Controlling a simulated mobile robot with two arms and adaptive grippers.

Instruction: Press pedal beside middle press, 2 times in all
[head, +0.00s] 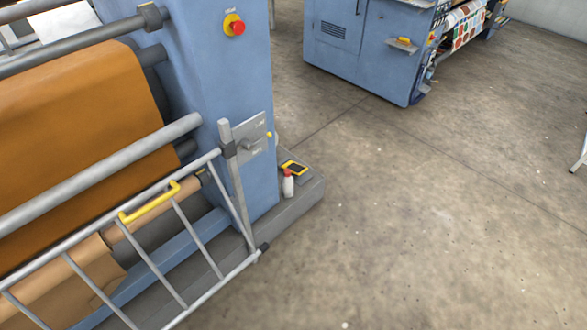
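A blue press (215,70) with an orange-brown sheet over its rollers stands at the left; I cannot tell whether it is the middle press. A small flat black and yellow item (295,168) lies on the grey base at the foot of its right-hand column. It may be a pedal, but it is too small to be sure. Neither of my grippers shows in the head view.
A white bottle (288,184) with a red cap stands just in front of the black and yellow item. A metal guard gate (185,235) with a yellow handle fronts the press. Another blue machine (360,50) stands behind.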

